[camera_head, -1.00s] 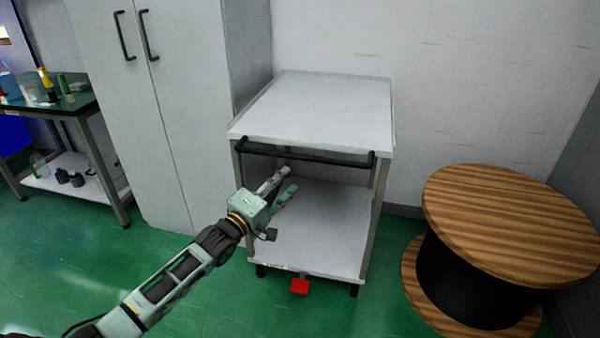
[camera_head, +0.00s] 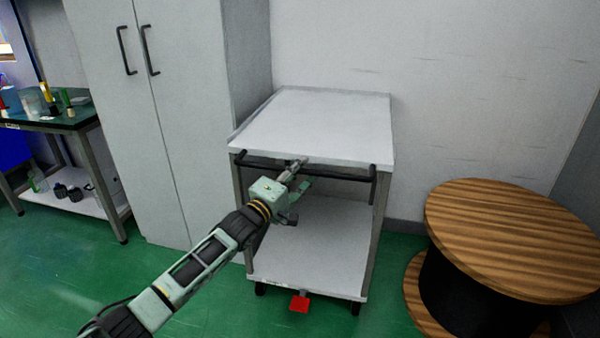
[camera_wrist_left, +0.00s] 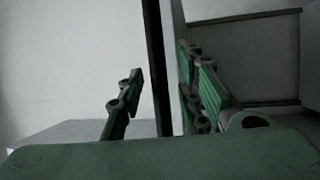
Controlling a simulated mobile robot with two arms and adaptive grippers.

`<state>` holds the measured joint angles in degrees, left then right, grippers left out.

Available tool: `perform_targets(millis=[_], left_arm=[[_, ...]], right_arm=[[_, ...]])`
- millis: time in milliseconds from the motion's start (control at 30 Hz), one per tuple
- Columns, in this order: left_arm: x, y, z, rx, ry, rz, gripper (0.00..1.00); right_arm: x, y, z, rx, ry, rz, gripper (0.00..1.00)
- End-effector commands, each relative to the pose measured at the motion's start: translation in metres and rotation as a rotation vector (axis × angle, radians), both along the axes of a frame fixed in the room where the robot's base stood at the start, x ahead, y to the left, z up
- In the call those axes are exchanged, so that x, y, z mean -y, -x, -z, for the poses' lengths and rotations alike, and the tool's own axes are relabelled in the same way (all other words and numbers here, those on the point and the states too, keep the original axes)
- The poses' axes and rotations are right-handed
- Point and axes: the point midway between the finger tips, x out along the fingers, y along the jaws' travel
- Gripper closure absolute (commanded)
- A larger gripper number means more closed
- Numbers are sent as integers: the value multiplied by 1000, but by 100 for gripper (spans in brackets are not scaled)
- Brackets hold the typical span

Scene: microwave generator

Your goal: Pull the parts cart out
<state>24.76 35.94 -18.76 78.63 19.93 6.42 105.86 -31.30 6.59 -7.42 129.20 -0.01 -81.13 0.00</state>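The parts cart (camera_head: 318,122) is a white-topped cart with grey legs, standing against the wall right of the cabinet. Its black handle bar (camera_head: 345,173) runs across the front below the top. A red pedal (camera_head: 299,304) sticks out at the bottom front. My left gripper (camera_head: 300,174) is at the handle bar, left of its middle. In the left wrist view, the bar (camera_wrist_left: 156,62) passes between the two spread green fingers of the gripper (camera_wrist_left: 160,95), with gaps visible on both sides. My right gripper is out of view.
A wooden-topped cable spool (camera_head: 515,235) stands right of the cart. A tall grey cabinet (camera_head: 165,110) stands close on the left. A green-topped workbench (camera_head: 62,118) is at the far left. The green floor (camera_head: 365,322) before the cart is clear.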

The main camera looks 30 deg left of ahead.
Motion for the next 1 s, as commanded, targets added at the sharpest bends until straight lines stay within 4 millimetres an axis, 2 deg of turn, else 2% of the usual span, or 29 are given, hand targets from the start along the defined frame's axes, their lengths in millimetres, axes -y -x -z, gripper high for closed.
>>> perform_targets(millis=[167,533,1000], left_arm=[[0,0,0,0,0,0,69],[0,0,0,0,1,0,100],[0,0,0,-1,3,1,100]], right_arm=[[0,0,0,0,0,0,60],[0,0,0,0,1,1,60],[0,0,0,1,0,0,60]])
